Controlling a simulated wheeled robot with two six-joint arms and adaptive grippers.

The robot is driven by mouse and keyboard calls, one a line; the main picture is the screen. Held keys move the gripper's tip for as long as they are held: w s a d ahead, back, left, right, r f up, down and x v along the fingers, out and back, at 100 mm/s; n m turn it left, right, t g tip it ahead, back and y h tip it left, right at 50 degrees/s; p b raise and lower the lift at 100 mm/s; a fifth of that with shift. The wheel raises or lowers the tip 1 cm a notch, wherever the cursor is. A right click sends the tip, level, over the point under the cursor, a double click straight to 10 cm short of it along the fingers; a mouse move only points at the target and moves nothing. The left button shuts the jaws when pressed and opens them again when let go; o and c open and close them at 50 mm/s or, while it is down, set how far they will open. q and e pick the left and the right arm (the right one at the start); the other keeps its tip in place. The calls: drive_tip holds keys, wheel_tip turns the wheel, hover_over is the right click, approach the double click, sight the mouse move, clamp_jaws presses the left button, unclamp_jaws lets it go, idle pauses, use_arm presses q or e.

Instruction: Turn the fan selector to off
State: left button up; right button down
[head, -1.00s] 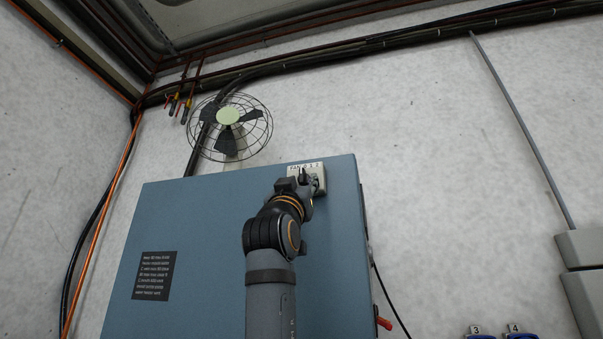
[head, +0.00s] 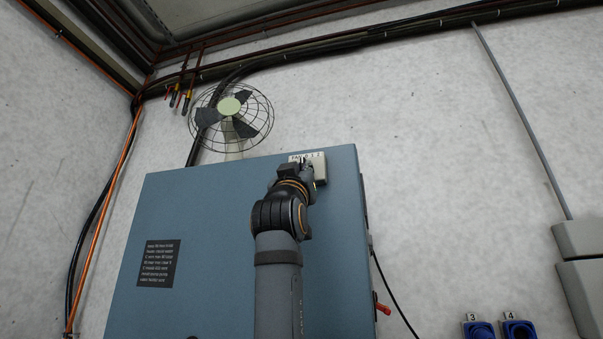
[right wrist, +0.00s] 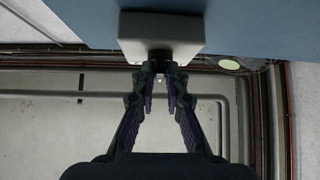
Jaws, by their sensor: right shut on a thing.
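The fan selector (head: 320,172) is a pale box on the upper right of the blue cabinet front, with a small label reading FAN and positions along its top. My right gripper (head: 305,164) reaches up to it and largely hides its knob. In the right wrist view the selector box (right wrist: 160,30) is at the top, with a dark knob (right wrist: 159,55) below it. My right gripper (right wrist: 161,73) is shut on this knob at its fingertips. The knob's exact setting is hidden. The caged fan (head: 231,115) stands above the cabinet. My left gripper is not in view.
The blue cabinet (head: 210,215) carries a dark text plate (head: 159,263) at its lower left. A red handle (head: 383,309) and a black cable are at its right side. Blue sockets (head: 481,329) are at the lower right. The wall around the selector's right is clear.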

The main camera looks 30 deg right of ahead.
drive_tip(key=shift+s+d+r+n+t+y+b, duration=0.15)
drive_tip(key=shift+n+t+y+b, duration=0.4)
drive_tip(key=shift+n+y, duration=1.9)
drive_tip(key=shift+s+d+r+n+t+y+b, duration=0.15)
drive_tip(key=shift+n+t+y, duration=0.75)
drive_tip(key=shift+n+y, duration=1.6)
drive_tip(key=shift+s+d+n+t+y+b, duration=0.2)
drive_tip(key=shift+n+t+y+b, duration=0.4)
drive_tip(key=shift+n+y, duration=1.85)
drive_tip(key=shift+n+h, duration=0.6)
drive_tip(key=shift+n, duration=0.2)
drive_tip(key=c, duration=1.4)
unclamp_jaws()
drive_tip(key=shift+a, duration=0.1)
drive_tip(key=v, duration=1.2)
drive_tip(key=shift+w+f, duration=0.1)
drive_tip(key=shift+f, duration=0.05)
